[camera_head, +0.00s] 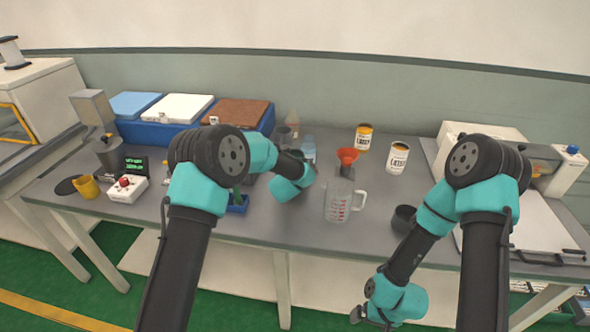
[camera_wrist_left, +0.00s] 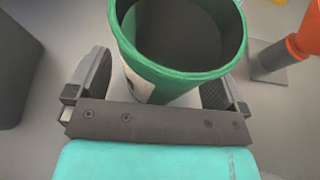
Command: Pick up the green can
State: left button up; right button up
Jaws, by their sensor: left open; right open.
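The green can (camera_wrist_left: 180,65) is open-topped, dark inside, with a pale label patch on its side. In the left wrist view it stands between the two fingers of my left gripper (camera_wrist_left: 160,88). The fingers are open, one on each side of the can; I cannot tell whether either touches it. In the head view the green can is hidden behind my left arm, and the left fingers are not clear there. My right gripper (camera_head: 368,316) is open and empty, low in front of the table's front edge.
Blue bins (camera_head: 153,132) stand at the back left.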

pick_arm(q)
jog(key=shift+w+f, duration=0.15)
jog(key=shift+w, duration=0.2)
jog(key=c, duration=1.3)
jog(key=shift+c, duration=0.2)
jog(key=shift+r, duration=0.35)
jog(key=shift+r, duration=1.5)
jog(key=s+r, duration=0.1)
jog(key=s, duration=1.4)
jog(key=shift+s+r, duration=0.2)
jog(key=shift+s, duration=0.2)
jog(key=shift+s, duration=0.1)
